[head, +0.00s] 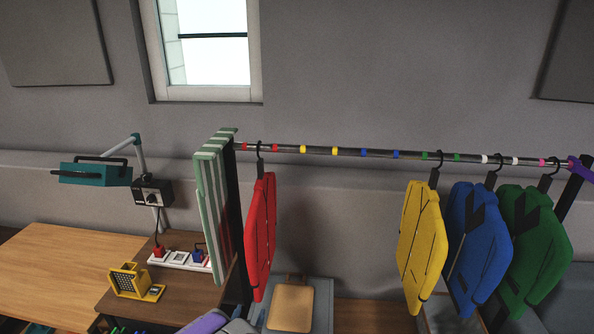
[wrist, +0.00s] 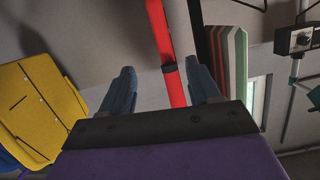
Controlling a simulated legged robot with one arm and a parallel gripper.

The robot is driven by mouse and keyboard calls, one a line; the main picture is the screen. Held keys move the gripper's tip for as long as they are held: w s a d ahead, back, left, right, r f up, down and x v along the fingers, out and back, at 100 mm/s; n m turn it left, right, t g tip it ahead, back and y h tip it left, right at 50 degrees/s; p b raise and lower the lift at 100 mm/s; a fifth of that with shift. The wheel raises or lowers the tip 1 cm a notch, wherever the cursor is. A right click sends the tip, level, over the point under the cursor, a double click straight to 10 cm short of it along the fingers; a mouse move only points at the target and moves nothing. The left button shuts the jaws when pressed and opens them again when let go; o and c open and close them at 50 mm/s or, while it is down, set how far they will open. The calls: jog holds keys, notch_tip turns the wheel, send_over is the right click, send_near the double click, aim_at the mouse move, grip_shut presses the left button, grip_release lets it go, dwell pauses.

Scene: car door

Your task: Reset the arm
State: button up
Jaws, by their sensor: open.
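My gripper (wrist: 162,80) shows in the wrist view with its two blue-grey fingers spread wide apart on a dark mount with a purple body. It is open and grips nothing. A red jacket (head: 261,236) hangs from a dark hook at the left of the rail in the head view. In the wrist view a red strip, seemingly this jacket edge-on (wrist: 160,28), runs beyond and between the fingers; I cannot tell how far off it is. A purple and grey part, likely of my arm, shows at the bottom edge of the head view; the fingers are hidden there.
The metal rail (head: 345,152) carries colored bands. Yellow (head: 422,240), blue (head: 478,240) and green (head: 530,245) jackets hang at its right. A striped board (head: 212,205) stands at its left end. Left are a wooden desk (head: 45,270) and a teal lamp (head: 95,173).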

jog(key=s+d+r+n+g+y, duration=0.1)
jog(key=s+d+r+g+y, duration=0.1)
jog(key=s+d+r+g, duration=0.4)
jog(key=s+d+r+g+y, duration=0.2)
jog(key=r+g, duration=0.1)
jog(key=r, duration=0.4)
jog(key=s+d+r+g+h, duration=0.1)
jog(key=s+d+r+g, duration=0.1)
jog(key=s+d, duration=0.5)
jog(key=s+d+r+g, duration=0.3)
jog(key=s+d, duration=0.3)
jog(key=s, duration=0.8)
jog(key=s+d+r+n+g+h, duration=0.1)
jog(key=s+d+r+g, duration=0.2)
jog(key=s+d, duration=0.4)
jog(key=s+r, duration=0.1)
jog(key=s, duration=0.2)
jog(key=shift+s+d+r+h, duration=0.15)
jog(key=shift+d+h, duration=0.15)
jog(key=shift+d, duration=0.05)
